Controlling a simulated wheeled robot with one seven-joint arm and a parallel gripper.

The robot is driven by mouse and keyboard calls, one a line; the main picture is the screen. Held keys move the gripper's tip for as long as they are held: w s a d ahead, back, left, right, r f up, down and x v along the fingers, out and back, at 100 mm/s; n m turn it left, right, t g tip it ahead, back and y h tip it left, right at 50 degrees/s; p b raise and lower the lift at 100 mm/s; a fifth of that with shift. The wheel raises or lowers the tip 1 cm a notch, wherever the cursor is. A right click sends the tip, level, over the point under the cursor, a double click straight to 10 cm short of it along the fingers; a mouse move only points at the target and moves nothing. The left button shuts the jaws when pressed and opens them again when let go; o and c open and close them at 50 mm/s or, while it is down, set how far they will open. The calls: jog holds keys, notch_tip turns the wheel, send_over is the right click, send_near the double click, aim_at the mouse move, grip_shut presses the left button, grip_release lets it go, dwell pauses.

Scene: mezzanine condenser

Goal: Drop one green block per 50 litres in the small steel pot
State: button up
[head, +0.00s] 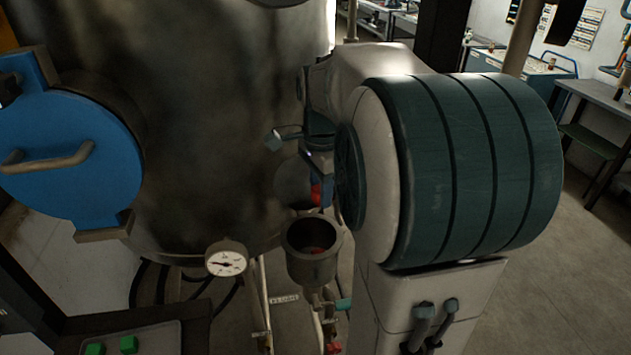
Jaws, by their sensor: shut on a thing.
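The small steel pot (313,262) stands upright and open in front of the tank, with something small and reddish inside that I cannot make out. My gripper (302,165) is above the pot, partly hidden by my own large teal and white arm. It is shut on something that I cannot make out. Two green blocks (95,349) (129,344) lie on a grey surface at the bottom left. A round white dial gauge (226,261) is left of the pot; its needle points left, but its figures are too small to read.
The large steel tank (215,110) fills the back left, with a blue round hatch (65,155) and handle. Pipes and valves with a red handle (333,348) run below the pot. A workbench (605,95) stands at the right, with open floor before it.

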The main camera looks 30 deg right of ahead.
notch_tip(320, 180, down, 6)
jog(key=b, duration=0.4)
jog(key=shift+a+r, duration=0.1)
jog(key=shift+r, duration=0.1)
jog(key=o, duration=1.1)
jog(key=shift+c, duration=0.2)
notch_tip(320, 180, up, 14)
jog(key=shift+f, duration=0.1)
jog(key=s+a+f+n+t, duration=0.1)
jog(key=s+a+f+n, duration=0.5)
jog(key=f+n, duration=0.2)
jog(key=s+a+f+n+t, duration=0.2)
jog(key=s+a+f+n, duration=0.4)
jog(key=f+n, duration=0.3)
jog(key=shift+s+f+n, duration=0.15)
jog(key=shift+s+n, duration=0.3)
jog(key=shift+n, duration=0.35)
